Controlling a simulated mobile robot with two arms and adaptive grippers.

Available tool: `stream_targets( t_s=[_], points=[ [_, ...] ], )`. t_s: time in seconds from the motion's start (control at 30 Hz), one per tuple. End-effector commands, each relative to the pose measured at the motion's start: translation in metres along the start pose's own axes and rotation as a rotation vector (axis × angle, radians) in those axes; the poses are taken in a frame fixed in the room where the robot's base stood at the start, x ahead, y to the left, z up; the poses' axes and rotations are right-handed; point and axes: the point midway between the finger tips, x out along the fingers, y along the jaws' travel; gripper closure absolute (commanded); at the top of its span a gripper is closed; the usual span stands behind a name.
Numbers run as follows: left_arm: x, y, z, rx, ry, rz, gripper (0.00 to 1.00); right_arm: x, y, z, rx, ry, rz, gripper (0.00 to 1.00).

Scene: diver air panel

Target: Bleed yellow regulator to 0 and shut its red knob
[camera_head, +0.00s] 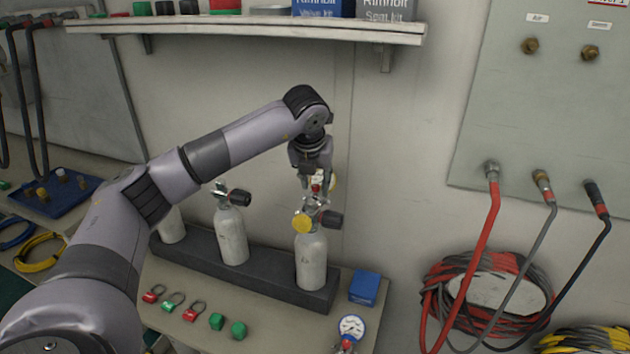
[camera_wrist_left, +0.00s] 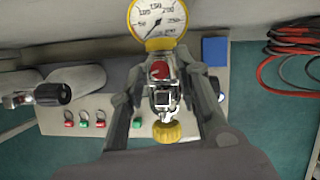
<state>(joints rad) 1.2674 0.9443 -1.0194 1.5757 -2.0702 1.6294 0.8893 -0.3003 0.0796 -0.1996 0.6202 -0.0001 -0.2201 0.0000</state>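The yellow regulator is on the right-hand cylinder (camera_head: 311,262), with a yellow knob (camera_head: 302,223) and a black handwheel (camera_head: 332,218). In the left wrist view its yellow-rimmed gauge (camera_wrist_left: 158,22) faces me; the dark needle points down-left, near the low end of the scale. The red knob (camera_wrist_left: 160,69) sits below the gauge, and the yellow knob (camera_wrist_left: 167,132) is nearer me. My left gripper (camera_head: 317,186) is above the regulator. Its fingers (camera_wrist_left: 162,80) stand either side of the red knob, seemingly with small gaps. My right gripper is not in view.
Another cylinder (camera_head: 232,236) stands to the left in the dark rack (camera_head: 215,267). A blue box (camera_head: 364,288) and a blue-rimmed gauge (camera_head: 351,326) are at right. Shackles and green caps (camera_head: 238,330) lie in front. A shelf (camera_head: 250,27) overhangs behind; hoses (camera_head: 488,290) hang right.

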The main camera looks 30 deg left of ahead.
Motion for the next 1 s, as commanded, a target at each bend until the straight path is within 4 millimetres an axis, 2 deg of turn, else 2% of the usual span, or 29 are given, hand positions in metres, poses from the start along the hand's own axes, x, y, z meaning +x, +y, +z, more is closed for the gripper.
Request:
stream_targets(
  t_s=[0.07, 0.4, 0.77, 1.0],
  points=[
    [-0.0002, -0.0002, 0.0000, 0.000, 0.000, 0.000, 0.77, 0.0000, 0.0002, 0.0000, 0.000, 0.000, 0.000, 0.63],
    [-0.0004, -0.0003, 0.0000, 0.000, 0.000, -0.001, 1.00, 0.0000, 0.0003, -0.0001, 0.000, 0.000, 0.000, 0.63],
    [-0.0003, 0.0000, 0.0000, 0.011, 0.000, -0.005, 1.00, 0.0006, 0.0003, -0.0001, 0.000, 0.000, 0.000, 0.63],
    [0.0006, 0.0012, -0.0001, 0.091, 0.000, -0.039, 1.00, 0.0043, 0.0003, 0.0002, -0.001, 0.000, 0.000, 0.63]
  ],
)
